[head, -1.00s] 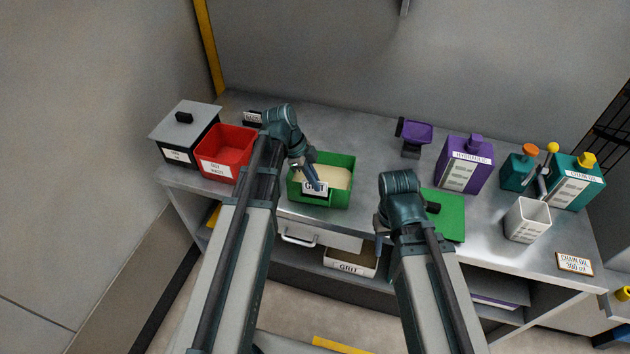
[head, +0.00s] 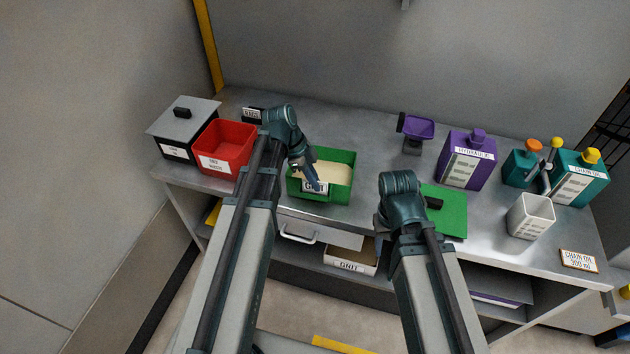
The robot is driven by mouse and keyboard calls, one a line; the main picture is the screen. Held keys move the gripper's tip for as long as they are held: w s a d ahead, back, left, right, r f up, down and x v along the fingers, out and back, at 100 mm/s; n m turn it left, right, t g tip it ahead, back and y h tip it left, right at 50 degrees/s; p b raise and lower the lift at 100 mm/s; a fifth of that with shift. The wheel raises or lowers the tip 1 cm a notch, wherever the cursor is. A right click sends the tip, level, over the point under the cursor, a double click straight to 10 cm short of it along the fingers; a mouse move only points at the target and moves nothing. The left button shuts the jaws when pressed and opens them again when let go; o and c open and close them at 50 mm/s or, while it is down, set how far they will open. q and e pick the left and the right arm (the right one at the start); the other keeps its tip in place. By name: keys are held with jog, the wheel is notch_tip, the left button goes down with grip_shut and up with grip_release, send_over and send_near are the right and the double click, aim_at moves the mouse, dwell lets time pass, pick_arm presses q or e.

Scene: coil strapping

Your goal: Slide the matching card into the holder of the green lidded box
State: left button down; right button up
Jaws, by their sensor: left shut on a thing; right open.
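The green box (head: 345,192) stands open on the bench and holds a pale, sand-like fill. Its green lid (head: 447,212), with a dark knob, lies flat on the bench to the right. My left gripper (head: 316,186) is at the front face of the green box, shut on a white card reading GRIT (head: 313,188). The card is at the box's front; I cannot tell whether it sits inside the holder, which the card and fingers largely hide. My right gripper (head: 381,240) is mostly hidden by its own arm, near the bench's front edge left of the lid.
A red bin (head: 225,147) and a black grey-lidded box (head: 183,128) stand at left. Another card (head: 251,114) lies behind my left arm. A purple scoop-like thing (head: 417,127), purple jug (head: 466,160), teal containers (head: 575,178) and white cup (head: 530,217) stand right. A GRIT-labelled bin (head: 351,262) is below.

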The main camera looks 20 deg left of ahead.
pick_arm(q)
jog(key=shift+f, duration=0.25)
jog(key=c, duration=1)
grip_release()
jog(key=shift+o, duration=0.2)
jog(key=shift+r, duration=0.15)
jog(key=p+v, duration=1.2)
jog(key=v, duration=0.1)
jog(key=shift+a+r, duration=0.2)
